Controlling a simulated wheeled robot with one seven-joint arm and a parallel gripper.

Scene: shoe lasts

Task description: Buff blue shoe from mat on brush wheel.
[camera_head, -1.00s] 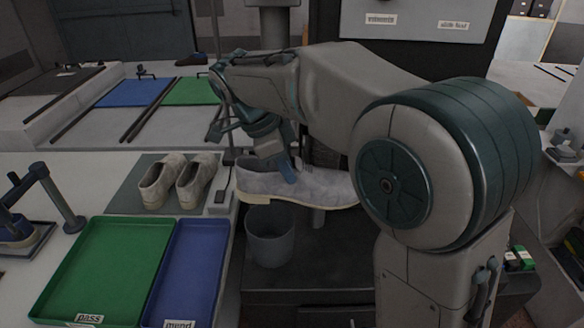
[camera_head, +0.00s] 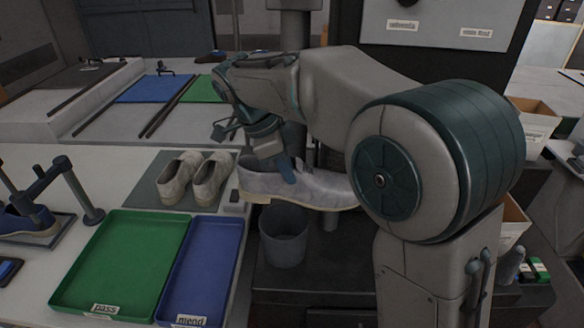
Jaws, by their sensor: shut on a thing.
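My gripper (camera_head: 284,168) is shut on a pale grey shoe (camera_head: 325,190) with a cream sole, gripping it near the opening. The shoe is raised, sole down and roughly level, toe to the right behind my arm. It hangs above and behind a grey bin. A pair of beige-grey shoes (camera_head: 207,183) stands on the dark grey mat (camera_head: 150,192) to the left. A dark blue shoe (camera_head: 30,221) rests in a stand at the far left. The brush wheel cannot be made out clearly; my arm covers the area behind the held shoe.
A green tray (camera_head: 124,262) labelled pass and a blue tray (camera_head: 203,270) labelled mend lie empty at the front left. The grey bin (camera_head: 284,250) stands right of them.

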